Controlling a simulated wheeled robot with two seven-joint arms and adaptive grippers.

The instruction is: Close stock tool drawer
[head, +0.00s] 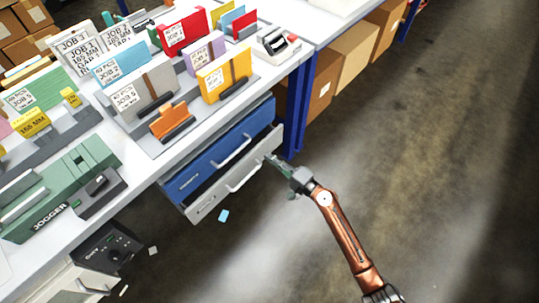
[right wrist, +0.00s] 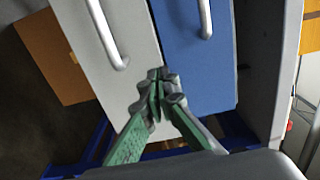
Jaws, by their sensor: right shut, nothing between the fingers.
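Under the bench are a blue drawer (head: 212,163) and, below it, a light grey drawer (head: 211,203), each with a silver bar handle. The grey front stands out from the blue one with a dark gap behind it, so it looks partly open. I cannot read which is the stock tool drawer. My right gripper (head: 270,160) is shut and empty at the right end of the grey front. In the right wrist view its green fingers (right wrist: 160,76) overlap the grey front (right wrist: 130,65) beside the blue front (right wrist: 190,60). Contact is unclear. My left gripper is not in view.
The bench top (head: 150,160) carries job card holders and a green jogger (head: 60,190). A blue bench leg (head: 298,110) stands close behind my right gripper. Cardboard boxes (head: 355,55) sit under the far bench. The floor to the right is clear.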

